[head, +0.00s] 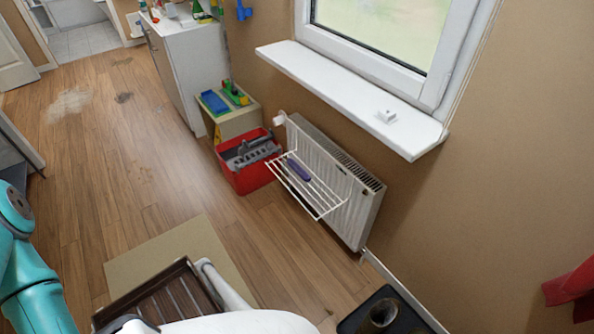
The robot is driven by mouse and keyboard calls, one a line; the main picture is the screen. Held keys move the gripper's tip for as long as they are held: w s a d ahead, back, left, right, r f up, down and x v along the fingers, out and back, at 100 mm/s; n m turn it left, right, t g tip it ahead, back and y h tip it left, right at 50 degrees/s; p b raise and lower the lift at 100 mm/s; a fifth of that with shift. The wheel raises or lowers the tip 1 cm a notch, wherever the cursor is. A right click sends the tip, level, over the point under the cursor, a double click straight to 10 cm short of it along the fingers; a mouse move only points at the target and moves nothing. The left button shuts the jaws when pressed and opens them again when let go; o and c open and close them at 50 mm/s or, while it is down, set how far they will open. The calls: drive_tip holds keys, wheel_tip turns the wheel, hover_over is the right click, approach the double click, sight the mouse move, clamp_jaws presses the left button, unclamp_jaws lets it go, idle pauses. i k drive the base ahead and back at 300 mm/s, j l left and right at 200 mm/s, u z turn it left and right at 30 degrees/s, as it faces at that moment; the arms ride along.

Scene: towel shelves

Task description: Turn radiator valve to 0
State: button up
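A white radiator (352,197) stands against the tan wall below the window. A small white knob, apparently the radiator valve (280,118), sticks out at its upper left end. The valve's markings are too small to read. A white wire rack (318,206) hangs on the radiator's front with a purple item (298,169) on it. Part of my teal arm shows at the left edge, far from the radiator. My gripper is not in view.
A red toolbox (252,177) stands on the floor by the radiator's left end, in front of a small box stand (234,124). A white windowsill (345,92) juts out above the radiator. A brown slatted crate (165,298) lies in front. Wooden floor (120,180) is open at left.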

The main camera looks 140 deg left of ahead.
sight(280, 120)
drive_tip(key=u, duration=3.5)
